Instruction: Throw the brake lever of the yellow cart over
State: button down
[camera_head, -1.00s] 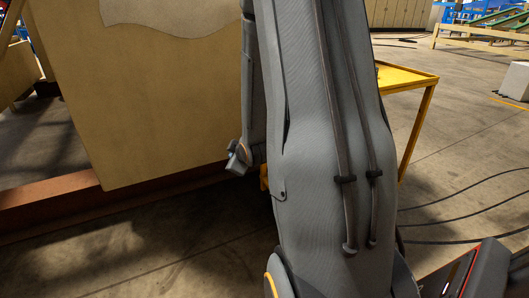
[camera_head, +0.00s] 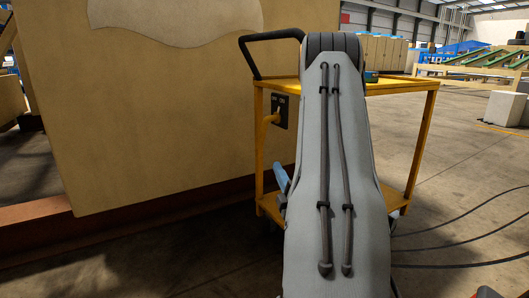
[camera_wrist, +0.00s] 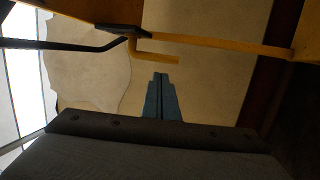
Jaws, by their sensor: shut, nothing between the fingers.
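The yellow cart (camera_head: 263,165) stands beyond my arm, with a black push handle (camera_head: 248,55) at its left end. A dark plate (camera_head: 283,108) sits on that end, and the yellow brake lever (camera_head: 270,118) sticks out from it to the left. In the wrist view the lever (camera_wrist: 158,58) shows as a bent yellow bar just past the fingertips. My gripper (camera_wrist: 160,76) is shut and empty, and its blue fingers point towards the lever's area. In the head view the gripper (camera_head: 281,177) shows below the lever; my arm hides part of the cart. I cannot tell whether they touch.
A large tan panel block (camera_head: 170,110) stands close to the left of the cart, on a rust-red beam (camera_head: 110,222). Black cables (camera_head: 460,225) lie on the floor at right. A white box (camera_head: 505,108) stands farther back.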

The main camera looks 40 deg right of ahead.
aim_at(262, 140)
jog(key=b+x, duration=0.4)
jog(key=x, duration=0.9)
jog(key=shift+w+r, duration=0.15)
jog(key=shift+w, duration=0.15)
jog(key=shift+w+d, duration=0.25)
jog(key=shift+w, duration=0.65)
jog(key=f+p+v, duration=0.2)
jog(key=v, duration=1.2)
jog(key=shift+w+d+f+p, duration=0.15)
jog(key=shift+w+f+p, duration=0.15)
jog(key=shift+w, duration=0.05)
